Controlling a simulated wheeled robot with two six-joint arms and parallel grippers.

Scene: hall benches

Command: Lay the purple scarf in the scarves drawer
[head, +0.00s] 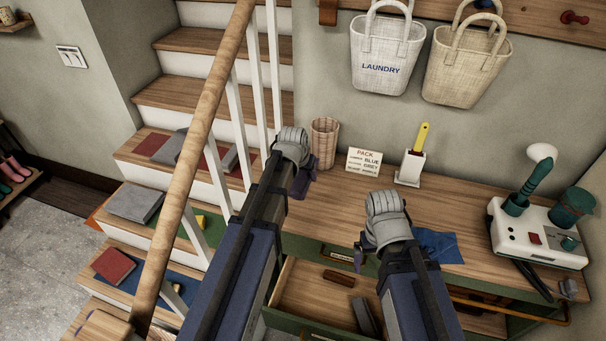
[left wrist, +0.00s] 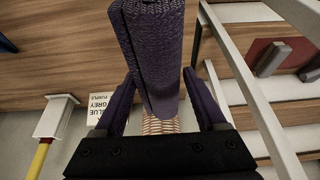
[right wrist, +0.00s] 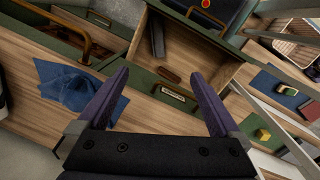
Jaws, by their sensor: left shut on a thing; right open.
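My left gripper (head: 301,182) is shut on the purple scarf (left wrist: 152,45), a dark folded roll. In the head view only a small part of the scarf (head: 304,176) shows past my wrist, above the back left of the bench top. My right gripper (right wrist: 157,75) is open and empty, near the bench's front edge above the drawers. An open drawer (head: 300,292) below holds a brown piece and a dark grey piece; it also shows in the right wrist view (right wrist: 197,48). I cannot read its label (right wrist: 172,92).
A blue cloth (head: 438,246) lies on the bench top (head: 460,215). A wicker cup (head: 324,140), a PACK sign (head: 364,161), a brush holder (head: 411,168) and a white machine (head: 535,238) stand on it. The stair rail (head: 205,110) rises left of my left arm.

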